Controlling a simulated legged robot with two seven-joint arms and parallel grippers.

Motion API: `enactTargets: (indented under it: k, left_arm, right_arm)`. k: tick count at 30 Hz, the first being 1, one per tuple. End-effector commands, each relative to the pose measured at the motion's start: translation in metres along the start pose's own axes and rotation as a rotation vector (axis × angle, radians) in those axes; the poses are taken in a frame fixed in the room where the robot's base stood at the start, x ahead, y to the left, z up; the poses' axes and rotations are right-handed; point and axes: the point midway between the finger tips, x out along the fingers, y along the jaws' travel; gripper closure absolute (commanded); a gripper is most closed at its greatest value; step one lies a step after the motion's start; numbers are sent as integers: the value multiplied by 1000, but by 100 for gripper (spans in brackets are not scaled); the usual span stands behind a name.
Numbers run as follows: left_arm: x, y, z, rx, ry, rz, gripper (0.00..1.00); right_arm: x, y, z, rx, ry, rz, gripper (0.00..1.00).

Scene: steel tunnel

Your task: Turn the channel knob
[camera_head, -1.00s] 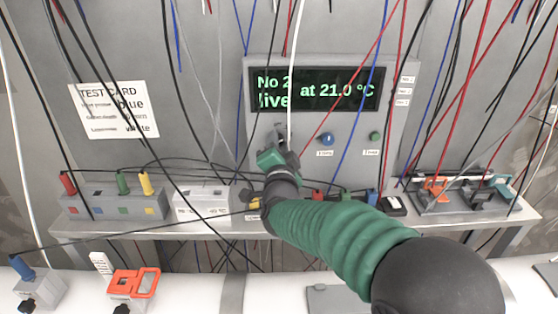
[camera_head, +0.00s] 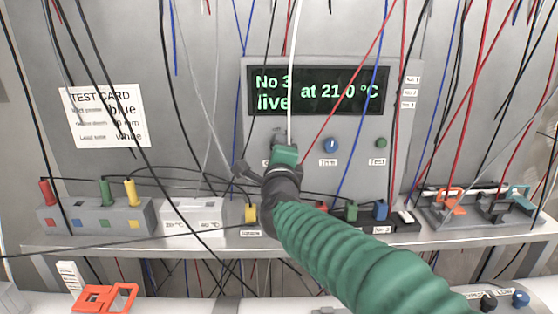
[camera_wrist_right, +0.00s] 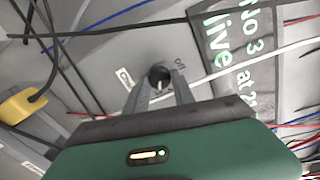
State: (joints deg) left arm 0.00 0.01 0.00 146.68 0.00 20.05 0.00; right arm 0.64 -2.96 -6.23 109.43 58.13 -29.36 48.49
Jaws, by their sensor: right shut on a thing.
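My right gripper (camera_wrist_right: 160,92) is shut on the channel knob (camera_wrist_right: 158,76), a small dark round knob with a pale pointer mark, in the right wrist view. An "off" label shows beside the knob. In the head view my green right gripper (camera_head: 282,152) reaches to the lower left of the grey panel (camera_head: 400,140) and hides most of the knob. The dark display (camera_head: 318,90) above reads "No 3 live at 21.0 °C" in green. A blue Trim knob (camera_head: 331,145) and a green Test button (camera_head: 380,143) sit to the right. My left gripper is not in view.
Many loose cables hang in front of the panel, and a white one (camera_head: 293,60) crosses near my gripper. A shelf (camera_head: 100,240) below holds a socket box (camera_head: 95,217), coloured plugs and a clamp fixture (camera_head: 470,205). A test card (camera_head: 105,117) is on the wall.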

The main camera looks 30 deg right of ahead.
Motion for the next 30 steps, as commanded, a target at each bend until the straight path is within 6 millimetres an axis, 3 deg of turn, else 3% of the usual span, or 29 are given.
enactTargets:
  k: [7,23,24,28,30]
  left_arm:
    - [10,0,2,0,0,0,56]
    - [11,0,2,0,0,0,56]
    - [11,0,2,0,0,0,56]
    - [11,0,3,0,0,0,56]
    - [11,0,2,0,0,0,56]
  right_arm:
    - [0,0,2,87,-4,-1,100]
    - [0,-3,2,112,-3,-4,100]
    - [0,-3,2,112,-3,-4,67]
    - [0,-2,1,112,-2,-3,50]
    - [0,-2,1,112,-2,-3,48]
